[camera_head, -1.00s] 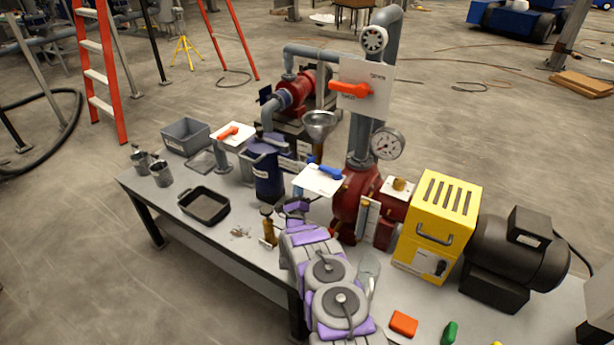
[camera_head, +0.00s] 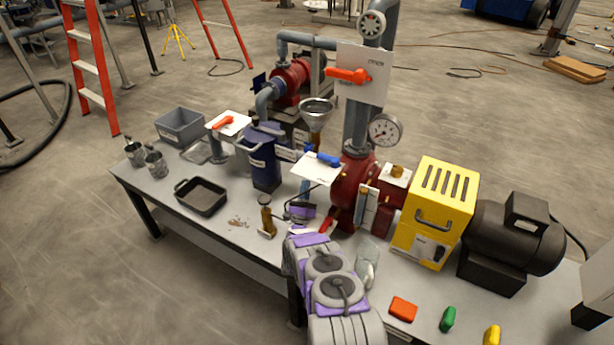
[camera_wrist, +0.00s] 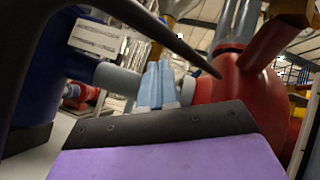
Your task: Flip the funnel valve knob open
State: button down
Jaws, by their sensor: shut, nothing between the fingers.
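A metal funnel (camera_head: 317,110) stands behind the middle of the bench. Just below and in front of it, a blue lever knob (camera_head: 328,159) sits on a white plate (camera_head: 312,170). I take this as the funnel valve, but the frames do not settle it. My gripper (camera_head: 302,211) is shut and empty, low in front of and below the white plate, apart from the blue knob. In the wrist view my purple and dark gripper (camera_wrist: 160,130) fills the bottom, before a light-blue pipe fitting (camera_wrist: 157,85). The knob cannot be made out there.
The red pump (camera_head: 353,185) and yellow box (camera_head: 433,210) stand to the right. A blue canister (camera_head: 264,165) is to the left. Orange levers sit on a tall plate (camera_head: 348,75) and a left plate (camera_head: 225,122). A small brass bottle (camera_head: 266,215) stands near my gripper.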

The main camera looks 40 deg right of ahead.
aim_at(310, 151)
jog(key=b+x, duration=0.1)
jog(key=x, duration=0.8)
jog(key=shift+r, duration=0.1)
notch_tip(310, 151, up, 4)
jog(key=p, duration=0.3)
jog(key=shift+f, duration=0.25)
